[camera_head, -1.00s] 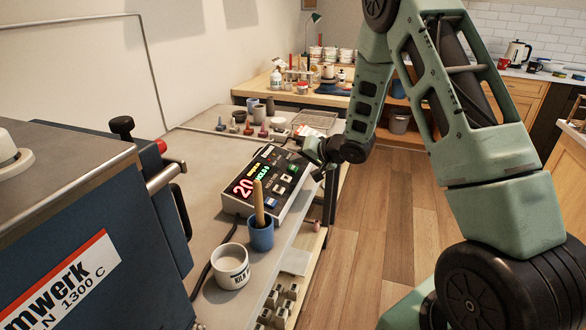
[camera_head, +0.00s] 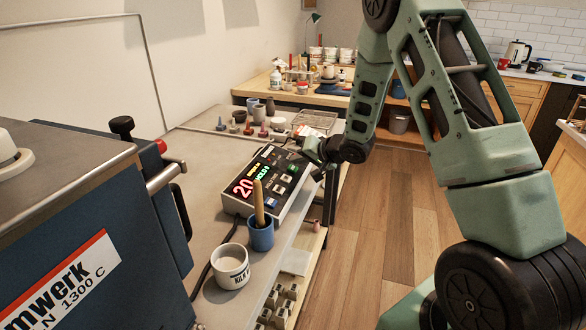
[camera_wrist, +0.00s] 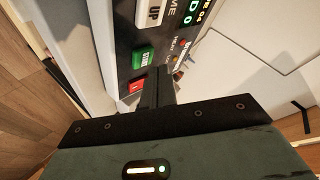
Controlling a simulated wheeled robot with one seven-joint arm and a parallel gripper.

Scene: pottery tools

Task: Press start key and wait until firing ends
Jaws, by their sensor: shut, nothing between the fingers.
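The kiln controller (camera_head: 290,205) is a grey box with a black sloped face on the bench. Its display shows a large red 20 (camera_head: 243,187) with smaller yellow and green text. The green START key (camera_wrist: 142,57) shows in the wrist view, with a red key (camera_wrist: 135,86) beside it. My gripper (camera_wrist: 161,75) is shut and empty, its fingertips over the panel close to these two keys. I cannot tell whether they touch a key. In the head view my gripper (camera_head: 312,152) is at the controller's far right edge. The blue kiln (camera_head: 95,215) stands at the left.
A blue cup (camera_head: 261,238) with a wooden-handled tool and a white mug (camera_head: 230,268) stand close in front of the controller. Small pots and a wire rack (camera_head: 315,121) lie behind it. The floor to the right is clear.

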